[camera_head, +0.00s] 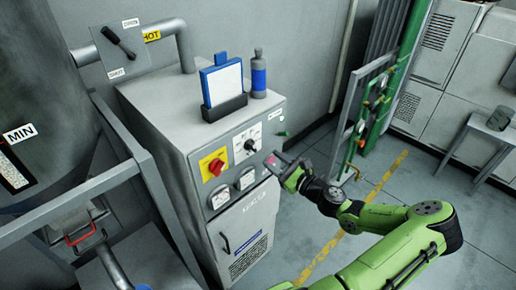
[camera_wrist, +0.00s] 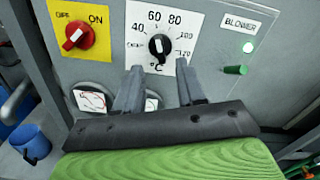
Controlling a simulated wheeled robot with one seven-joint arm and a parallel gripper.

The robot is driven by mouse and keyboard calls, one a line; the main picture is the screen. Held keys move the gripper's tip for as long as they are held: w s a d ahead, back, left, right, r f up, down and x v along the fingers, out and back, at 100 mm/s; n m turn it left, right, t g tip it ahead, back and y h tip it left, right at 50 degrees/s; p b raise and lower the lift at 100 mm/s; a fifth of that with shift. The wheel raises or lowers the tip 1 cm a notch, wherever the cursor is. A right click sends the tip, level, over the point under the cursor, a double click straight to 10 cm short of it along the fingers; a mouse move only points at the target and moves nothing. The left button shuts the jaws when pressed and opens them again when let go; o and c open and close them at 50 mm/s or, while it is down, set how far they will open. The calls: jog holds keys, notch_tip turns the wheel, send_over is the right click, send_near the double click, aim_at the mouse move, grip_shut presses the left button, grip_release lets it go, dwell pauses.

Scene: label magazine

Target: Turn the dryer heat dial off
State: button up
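The heat dial (camera_wrist: 160,48) is a black knob on a white scale plate (camera_wrist: 133,17) marked 40 to 120 in °C, with a small off mark at lower left. Its white pointer looks roughly upward, near 60 to 80; the exact setting is hard to tell. In the head view the dial (camera_head: 249,146) sits on the upper front of the grey dryer cabinet (camera_head: 160,110). My gripper (camera_wrist: 159,67) is open and empty, its fingertips apart just below the dial, one to each side. It also shows in the head view (camera_head: 277,163), in front of the panel.
A red switch (camera_wrist: 78,37) on a yellow OFF/ON plate is left of the dial, its mark toward ON. Gauges (camera_wrist: 90,101) lie below. A blue bottle (camera_head: 259,77) stands on the cabinet.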

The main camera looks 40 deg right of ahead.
aim_at(254, 147)
jog(key=w, duration=0.8)
jog(key=shift+a+p, duration=0.15)
jog(key=shift+p, duration=0.2)
jog(key=shift+s, duration=0.1)
grip_shut()
